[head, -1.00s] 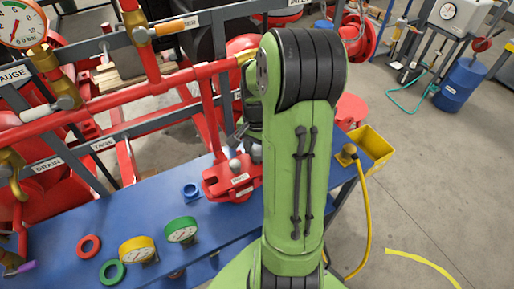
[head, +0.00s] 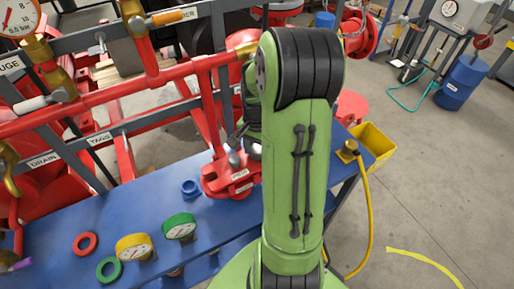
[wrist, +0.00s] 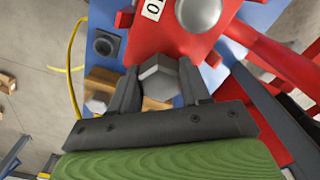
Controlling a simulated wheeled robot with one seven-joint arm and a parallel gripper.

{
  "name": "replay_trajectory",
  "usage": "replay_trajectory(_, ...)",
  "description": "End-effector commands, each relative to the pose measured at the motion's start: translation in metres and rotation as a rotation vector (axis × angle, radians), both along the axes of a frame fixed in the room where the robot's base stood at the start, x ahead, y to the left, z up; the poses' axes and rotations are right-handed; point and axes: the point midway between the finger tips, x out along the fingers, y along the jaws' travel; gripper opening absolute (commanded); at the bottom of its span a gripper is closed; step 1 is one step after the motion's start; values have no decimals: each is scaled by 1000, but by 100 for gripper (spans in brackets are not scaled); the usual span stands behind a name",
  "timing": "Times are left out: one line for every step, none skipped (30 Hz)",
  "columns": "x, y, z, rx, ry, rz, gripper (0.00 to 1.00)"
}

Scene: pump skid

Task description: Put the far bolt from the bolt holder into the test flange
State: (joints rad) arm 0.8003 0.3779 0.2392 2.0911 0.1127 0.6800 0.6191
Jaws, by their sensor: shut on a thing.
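My gripper (wrist: 165,92) is shut on a grey hex-headed bolt (wrist: 158,77), with one finger on each side of the head. The held bolt is right beside the edge of the red test flange (wrist: 165,38), and its shank is hidden. The flange also shows in the head view (head: 215,187), on the blue bench, with a rounded grey bolt head (wrist: 199,12) in it. The tan bolt holder (wrist: 108,80) is partly hidden behind my left finger in the wrist view, with another hex bolt (wrist: 97,102) in it. My arm hides the holder in the head view.
Red pipework (head: 110,92) runs behind the bench (head: 60,215). A yellow bin (head: 375,148) and yellow hose (head: 369,215) are at the right.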

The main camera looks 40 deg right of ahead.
Motion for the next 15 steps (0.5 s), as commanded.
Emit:
replay_trajectory(0, 0, -2, 0, 0, 0, 15)
replay_trajectory(0, 0, -3, 0, 0, 0, 15)
replay_trajectory(0, 0, -4, 0, 0, 0, 15)
replay_trajectory(0, 0, -4, 0, 0, 0, 15)
replay_trajectory(0, 0, -4, 0, 0, 0, 15)
replay_trajectory(0, 0, -3, 0, 0, 0, 15)
replay_trajectory(0, 0, -3, 0, 0, 0, 15)
replay_trajectory(0, 0, -3, 0, 0, 0, 15)
replay_trajectory(0, 0, -3, 0, 0, 0, 15)
replay_trajectory(0, 0, -3, 0, 0, 0, 15)
replay_trajectory(0, 0, -3, 0, 0, 0, 50)
replay_trajectory(0, 0, -3, 0, 0, 0, 56)
replay_trajectory(0, 0, -3, 0, 0, 0, 60)
replay_trajectory(0, 0, -3, 0, 0, 0, 65)
replay_trajectory(0, 0, -3, 0, 0, 0, 71)
